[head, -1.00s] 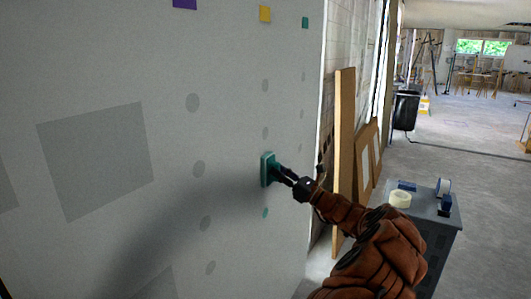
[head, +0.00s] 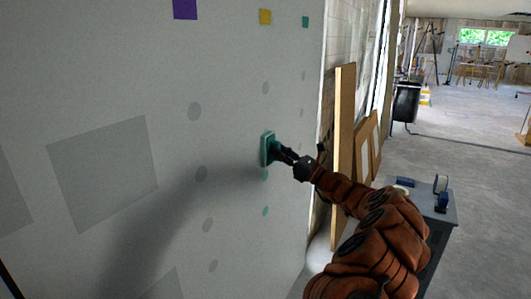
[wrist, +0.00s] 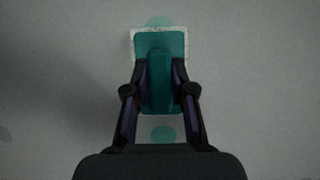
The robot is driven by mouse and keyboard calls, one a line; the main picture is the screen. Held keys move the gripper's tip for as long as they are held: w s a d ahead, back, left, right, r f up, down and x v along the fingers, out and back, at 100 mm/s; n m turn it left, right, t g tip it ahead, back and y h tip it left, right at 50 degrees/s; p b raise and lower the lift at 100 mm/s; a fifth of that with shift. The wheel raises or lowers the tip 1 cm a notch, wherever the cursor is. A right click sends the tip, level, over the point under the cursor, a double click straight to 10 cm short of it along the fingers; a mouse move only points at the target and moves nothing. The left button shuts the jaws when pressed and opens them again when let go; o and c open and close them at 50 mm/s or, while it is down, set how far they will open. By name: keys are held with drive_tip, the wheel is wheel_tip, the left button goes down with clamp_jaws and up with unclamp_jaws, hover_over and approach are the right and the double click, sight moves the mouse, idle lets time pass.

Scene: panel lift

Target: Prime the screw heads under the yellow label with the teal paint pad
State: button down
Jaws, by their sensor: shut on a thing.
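The yellow label (head: 265,16) is high on the grey wall panel (head: 100,80). In the column below it are a grey screw-head spot (head: 266,88), then the teal paint pad (head: 266,149), then two teal spots (head: 265,175) and (head: 265,211). My gripper (head: 284,153) is shut on the pad's handle and holds its face at the panel; I cannot tell if it touches. In the wrist view, the pad (wrist: 174,42) partly covers a teal spot (wrist: 159,21) at its top edge. Another teal spot (wrist: 162,134) shows below it.
A purple label (head: 185,9) and a green label (head: 305,21) head other columns of grey spots, left and right. Boards (head: 344,150) lean beyond the panel's right edge. A grey cart (head: 440,216) with tape rolls stands at the lower right, partly behind my arm.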

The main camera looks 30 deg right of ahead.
drive_tip(key=shift+r+p, duration=5.65)
drive_tip(key=shift+r, duration=3.05)
wheel_tip(320, 180, up, 6)
drive_tip(key=p, duration=0.4)
drive_tip(key=shift+f, duration=0.2)
drive_tip(key=shift+f+b, duration=2.15)
drive_tip(key=shift+f, duration=4.15)
drive_tip(key=shift+f+b, duration=1.5)
drive_tip(key=shift+f, duration=1.55)
drive_tip(key=shift+r, duration=0.1)
